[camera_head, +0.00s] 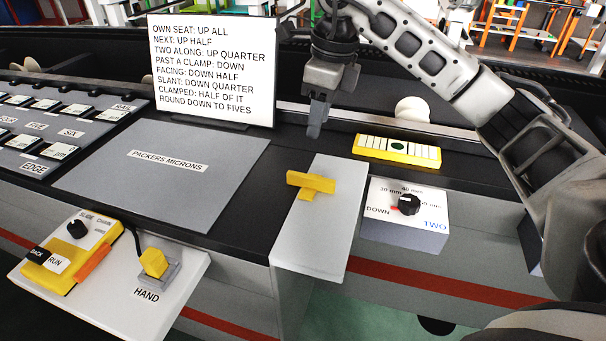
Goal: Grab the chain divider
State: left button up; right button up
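No part carries the name chain divider, so I cannot tell for sure which thing it is. A yellow T-shaped piece (311,183) sits on a light grey block (334,218) at the middle. My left gripper is out of view.
A white sign (212,68) stands at the back left. A knob box marked TWO (405,213) is at right. A yellow control box (72,252) and HAND switch (154,264) are at front left.

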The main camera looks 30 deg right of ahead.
send_over(311, 176)
jog(key=f, duration=0.7)
jog(key=shift+s+f, duration=0.35)
jog(key=shift+f, duration=0.05)
notch_tip(311, 176, down, 4)
jog(key=shift+w+d+f+p, duration=0.1)
jog(key=shift+w+f+p, duration=0.1)
jog(key=shift+p, duration=0.2)
jog(key=shift+f, duration=0.35)
jog(key=shift+f, duration=0.25)
grip_shut()
